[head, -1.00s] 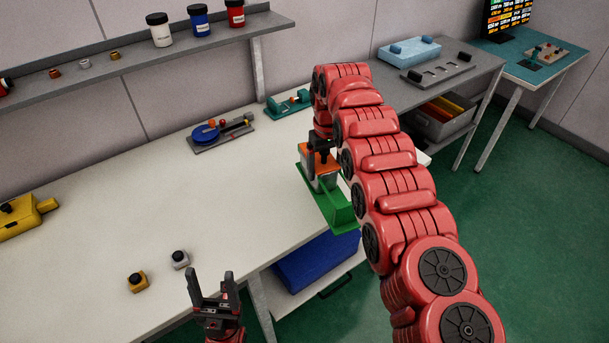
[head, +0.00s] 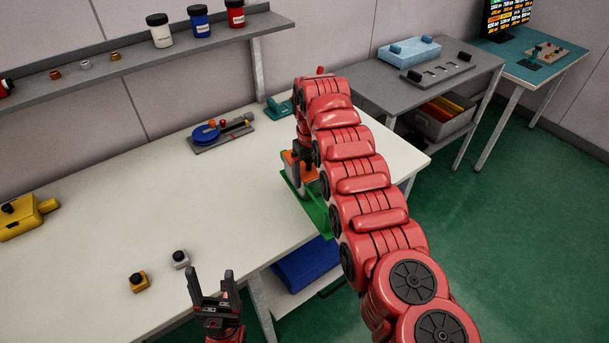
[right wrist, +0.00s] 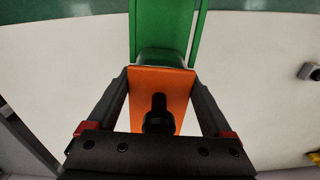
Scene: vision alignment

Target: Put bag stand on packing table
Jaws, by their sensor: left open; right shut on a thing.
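The bag stand (head: 319,219) is green, with an orange part (right wrist: 177,86) and a black knob. In the head view it is at the right end of the white packing table (head: 130,215), partly hidden behind my right arm. Whether it touches the tabletop or hangs just above, I cannot tell. My right gripper (right wrist: 162,78) is shut on the orange part, with a finger on each side; the green part (right wrist: 165,30) reaches away beyond the fingertips. My left gripper (head: 210,277) is open and empty by the table's front edge, fingers pointing up.
A yellow device (head: 22,217), two small knobbed blocks (head: 139,281) (head: 180,259) and a blue round fixture (head: 207,133) sit on the white table. A teal device (head: 279,108) is near the stand. A blue bin (head: 305,262) is below. The table's middle is clear.

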